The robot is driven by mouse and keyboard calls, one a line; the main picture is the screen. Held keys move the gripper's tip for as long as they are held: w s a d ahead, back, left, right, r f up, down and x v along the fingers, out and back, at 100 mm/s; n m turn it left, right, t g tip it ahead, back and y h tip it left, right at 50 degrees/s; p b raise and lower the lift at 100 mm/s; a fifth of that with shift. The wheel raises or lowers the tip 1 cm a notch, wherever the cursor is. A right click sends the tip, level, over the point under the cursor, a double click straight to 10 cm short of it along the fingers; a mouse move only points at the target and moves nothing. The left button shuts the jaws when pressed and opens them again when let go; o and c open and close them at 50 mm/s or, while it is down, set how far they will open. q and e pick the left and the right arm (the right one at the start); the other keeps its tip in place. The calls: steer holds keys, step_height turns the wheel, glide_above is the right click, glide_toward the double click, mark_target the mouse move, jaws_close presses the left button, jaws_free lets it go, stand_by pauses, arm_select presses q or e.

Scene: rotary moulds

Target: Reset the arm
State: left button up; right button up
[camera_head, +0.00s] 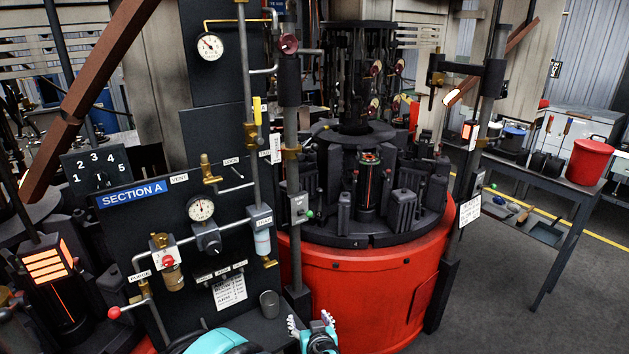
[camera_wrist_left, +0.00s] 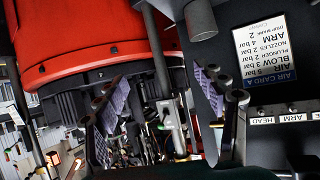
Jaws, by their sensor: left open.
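My left gripper (camera_head: 311,328) is low in the head view, in front of the red drum base, with its fingers apart and nothing seen between them. In the left wrist view the two ridged fingers (camera_wrist_left: 160,95) stand wide apart. The SECTION A panel (camera_head: 125,240) is left of the gripper. Three small labels (camera_head: 221,272) sit low on it; in the left wrist view two of them read HEAD (camera_wrist_left: 262,120) and ARM (camera_wrist_left: 298,117), upside down, with small dark knobs by them. The gripper touches neither labels nor knobs. My right gripper is not in view.
An air card (camera_head: 229,292) hangs below the labels. The red drum base (camera_head: 365,280) carries a ring of dark moulds. A red-knobbed lever (camera_head: 114,312) juts out left. A side table (camera_head: 545,180) stands right; floor before it is clear.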

arm_select(q)
steer(key=s+a+r+m+g+h, duration=0.1)
steer(key=s+a+r+g, duration=0.1)
steer(key=s+a+r, duration=0.45)
steer(key=s+a+r+g, duration=0.2)
steer(key=s+a+r, duration=0.1)
steer(key=s+a, duration=0.6)
steer(key=s+m+h, duration=0.1)
steer(key=s, duration=0.9)
steer(key=shift+a+r+g+h, duration=0.3)
steer(key=shift+a+g+h, duration=0.1)
steer(key=shift+a, duration=0.05)
